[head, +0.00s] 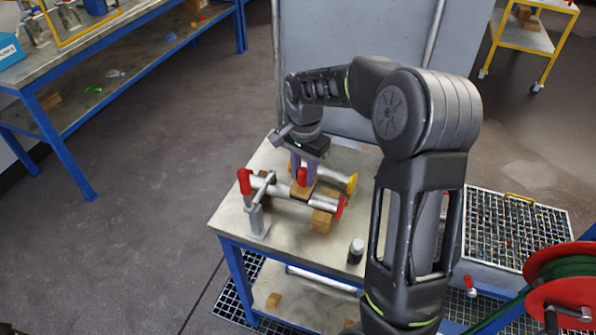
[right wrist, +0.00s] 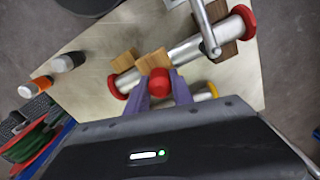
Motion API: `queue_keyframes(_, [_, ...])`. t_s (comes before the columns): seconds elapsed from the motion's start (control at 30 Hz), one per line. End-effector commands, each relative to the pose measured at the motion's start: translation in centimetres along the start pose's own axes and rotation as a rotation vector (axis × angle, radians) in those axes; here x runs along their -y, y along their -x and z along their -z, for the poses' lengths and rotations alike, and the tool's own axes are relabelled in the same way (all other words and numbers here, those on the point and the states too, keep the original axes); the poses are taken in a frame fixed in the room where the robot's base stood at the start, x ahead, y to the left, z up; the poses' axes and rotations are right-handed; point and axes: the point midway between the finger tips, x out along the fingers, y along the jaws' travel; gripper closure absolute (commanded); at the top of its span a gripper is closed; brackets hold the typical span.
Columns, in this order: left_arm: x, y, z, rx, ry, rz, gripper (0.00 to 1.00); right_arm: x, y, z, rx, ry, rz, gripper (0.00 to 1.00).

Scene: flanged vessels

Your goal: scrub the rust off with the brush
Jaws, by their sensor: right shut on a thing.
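My right gripper (head: 306,166) is shut on the red knob of a brush with a wooden block (head: 301,190). In the right wrist view the red knob (right wrist: 160,82) sits between the purple fingers. The brush is over the middle of a silver pipe (head: 325,203) with red end caps; I cannot tell whether it touches. The pipe also shows in the right wrist view (right wrist: 185,53). A grey clamp (head: 258,208) stands at its left end. No rust is clearly visible; the brush hides part of the pipe. My left gripper is not in view.
The pipe rests by wooden blocks (head: 322,220) on a small blue-legged table (head: 235,219). A second pipe with yellow caps (head: 351,184) lies behind. A red hose reel (head: 560,280) is at far right.

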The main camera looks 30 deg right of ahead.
Motion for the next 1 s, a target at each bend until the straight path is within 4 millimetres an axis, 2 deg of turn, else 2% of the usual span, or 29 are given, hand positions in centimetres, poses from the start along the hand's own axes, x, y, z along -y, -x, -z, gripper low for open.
queue_keyframes(0.43, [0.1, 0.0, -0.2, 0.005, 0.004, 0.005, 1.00, 0.0, 0.4, 0.0, -0.001, 0.001, 0.004, 1.00])
queue_keyframes(1.0, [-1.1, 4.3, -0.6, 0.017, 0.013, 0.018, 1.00, 0.1, 6.7, 0.0, -0.002, 0.001, 0.006, 1.00])
